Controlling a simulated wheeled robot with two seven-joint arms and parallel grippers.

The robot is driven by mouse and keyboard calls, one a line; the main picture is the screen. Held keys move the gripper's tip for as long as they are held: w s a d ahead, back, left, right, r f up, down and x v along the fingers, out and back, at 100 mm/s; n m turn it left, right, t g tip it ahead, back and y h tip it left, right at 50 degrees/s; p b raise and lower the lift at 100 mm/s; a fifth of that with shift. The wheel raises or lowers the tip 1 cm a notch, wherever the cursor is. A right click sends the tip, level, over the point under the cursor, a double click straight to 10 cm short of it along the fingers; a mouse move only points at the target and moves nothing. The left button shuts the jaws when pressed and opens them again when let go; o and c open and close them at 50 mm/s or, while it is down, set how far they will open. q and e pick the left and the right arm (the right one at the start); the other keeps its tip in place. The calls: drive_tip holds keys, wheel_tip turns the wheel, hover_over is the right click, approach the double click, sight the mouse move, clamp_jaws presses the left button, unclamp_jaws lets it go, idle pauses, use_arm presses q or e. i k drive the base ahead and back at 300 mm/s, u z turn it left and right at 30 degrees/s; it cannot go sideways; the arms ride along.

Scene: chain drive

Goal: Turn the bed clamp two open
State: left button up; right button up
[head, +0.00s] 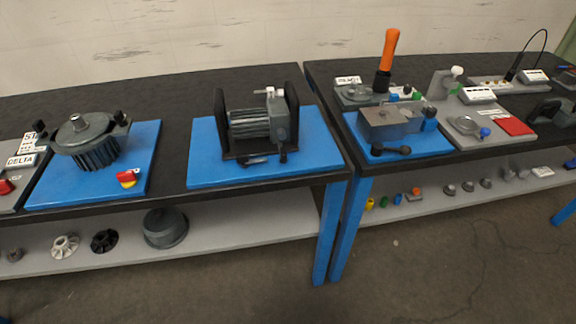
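No part is clearly labelled as bed clamp two, and I cannot tell which one it is. In the head view a grey ribbed motor (249,124) sits in a black frame on the middle blue board (207,150). A small black lever (252,161) lies low at the frame's front. A dark upright handle (283,154) is just right of it. On the right blue board (438,146), a grey block (385,121) has a black knobbed lever (391,151) at its front. Neither of my grippers is in view.
A left blue board (140,160) carries a finned motor (90,140) and a red-yellow switch (128,178). An orange-handled tool (388,58) stands upright behind the grey block. The two tables meet with a narrow gap. Lower shelves (265,221) hold several loose parts. The floor in front is clear.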

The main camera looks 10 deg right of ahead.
sight(283, 157)
drive_tip(key=k, duration=0.15)
drive_tip(key=z, duration=1.7)
drive_tip(key=i, duration=1.15)
drive_tip(key=u, duration=1.2)
